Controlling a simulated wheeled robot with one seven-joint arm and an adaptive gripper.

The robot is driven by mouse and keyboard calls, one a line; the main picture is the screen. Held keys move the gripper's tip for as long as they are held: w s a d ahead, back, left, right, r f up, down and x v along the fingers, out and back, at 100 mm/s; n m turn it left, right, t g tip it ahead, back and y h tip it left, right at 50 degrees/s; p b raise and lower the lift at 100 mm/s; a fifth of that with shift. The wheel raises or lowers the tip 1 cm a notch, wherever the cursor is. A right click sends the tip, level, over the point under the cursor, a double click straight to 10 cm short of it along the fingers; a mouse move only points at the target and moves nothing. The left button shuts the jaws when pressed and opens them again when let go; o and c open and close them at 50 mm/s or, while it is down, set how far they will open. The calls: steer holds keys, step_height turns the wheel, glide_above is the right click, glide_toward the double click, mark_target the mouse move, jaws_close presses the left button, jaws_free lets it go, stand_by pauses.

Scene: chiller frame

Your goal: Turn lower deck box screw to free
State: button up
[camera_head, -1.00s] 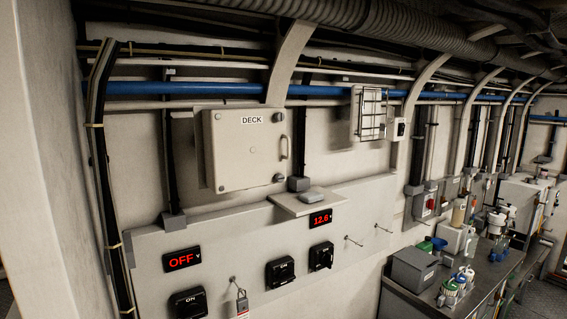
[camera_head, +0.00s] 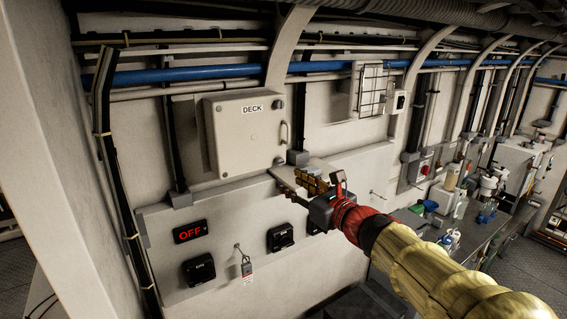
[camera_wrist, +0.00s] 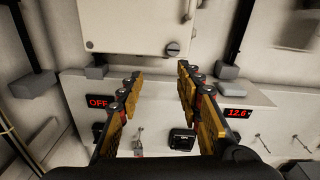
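The deck box (camera_head: 243,133) is a closed white wall cabinet labelled DECK; it also shows at the top of the wrist view (camera_wrist: 125,28). Its lower screw (camera_head: 279,161) is a dark round knob at the door's lower right corner. The same lower screw shows in the wrist view (camera_wrist: 173,49), above and between my fingers. The upper screw (camera_head: 279,104) is at the upper right corner. My gripper (camera_head: 303,183) is below and right of the box, apart from the screw. In the wrist view its fingers (camera_wrist: 158,75) are spread wide with nothing between them.
A handle (camera_head: 285,133) stands out on the door's right side. The panel below carries a red OFF display (camera_head: 190,232), black switches (camera_head: 280,237) and a hanging padlock (camera_head: 245,265).

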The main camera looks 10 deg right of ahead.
mark_target(281, 162)
steer(key=w+m, duration=0.1)
steer(key=w, duration=0.1)
steer(key=w+r+m, duration=0.1)
steer(key=w, duration=0.2)
steer(key=w+r+m+t+h+p, duration=0.1)
steer(key=w, duration=0.2)
steer(key=shift+a+m, duration=0.35)
steer(key=shift+m, duration=0.05)
steer(key=c, duration=0.3)
jaws_close()
